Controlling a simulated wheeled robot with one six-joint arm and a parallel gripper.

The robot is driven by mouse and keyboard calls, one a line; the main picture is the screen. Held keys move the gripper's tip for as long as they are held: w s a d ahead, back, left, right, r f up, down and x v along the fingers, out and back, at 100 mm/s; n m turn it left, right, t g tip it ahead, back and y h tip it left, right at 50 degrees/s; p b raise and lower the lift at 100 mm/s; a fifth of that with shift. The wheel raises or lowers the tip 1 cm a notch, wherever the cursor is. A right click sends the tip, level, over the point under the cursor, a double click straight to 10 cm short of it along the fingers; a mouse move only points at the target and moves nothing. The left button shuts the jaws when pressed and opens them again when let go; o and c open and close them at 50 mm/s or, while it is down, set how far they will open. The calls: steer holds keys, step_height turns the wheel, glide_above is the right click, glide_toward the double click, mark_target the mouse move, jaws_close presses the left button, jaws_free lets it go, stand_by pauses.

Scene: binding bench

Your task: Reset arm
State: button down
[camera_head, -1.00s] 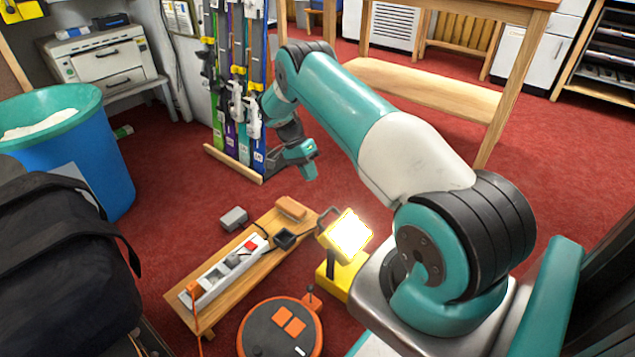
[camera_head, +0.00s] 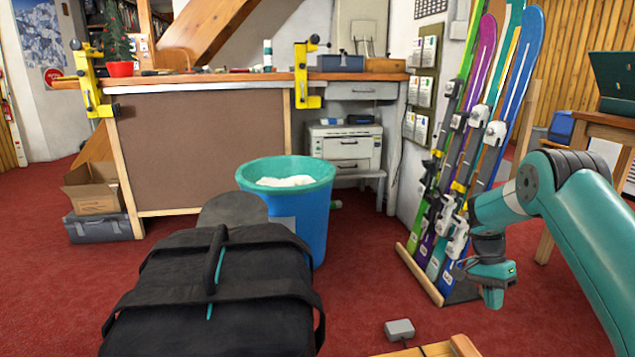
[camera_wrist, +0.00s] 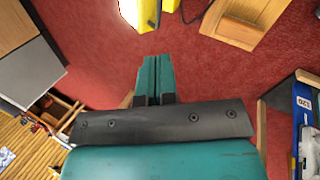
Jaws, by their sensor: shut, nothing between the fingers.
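My gripper (camera_head: 492,296) hangs at the right of the head view, in front of the base of the ski rack and above the red carpet. In the wrist view my gripper (camera_wrist: 155,62) shows two teal fingers pressed together, with nothing between them. My teal arm reaches in from the right edge of the head view. The gripper looks apart from the skis (camera_head: 478,150), though the exact gap is hard to judge.
A blue bin (camera_head: 312,215) and a black bag (camera_head: 215,285) stand left of the arm. A grey box (camera_head: 399,330) lies on the carpet near a wooden bench edge (camera_head: 462,345). A workbench (camera_head: 200,160) stands behind. Carpet between bin and skis is clear.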

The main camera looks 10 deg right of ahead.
steer(key=s+a+r+n+t, duration=0.25)
steer(key=a+r+n, duration=0.25)
steer(key=a+r, duration=0.4)
steer(key=s+a+r+n+t, duration=0.1)
steer(key=s+a+r+n, duration=0.3)
steer(key=a+r, duration=0.5)
steer(key=s+a+r+n+y, duration=0.2)
steer(key=s+a+n, duration=0.25)
steer(key=s, duration=0.35)
steer(key=s+a+r+n+t+y, duration=0.1)
steer(key=s+a+r+n, duration=0.2)
steer(key=s+a, duration=0.3)
steer(key=s+a+r+n+y, duration=0.2)
steer(key=s+a+n, duration=0.2)
steer(key=s, duration=0.5)
step_height(320, 180, up, 37)
steer(key=p, duration=3.7)
steer(key=shift+s, duration=0.3)
steer(key=shift+r, duration=0.1)
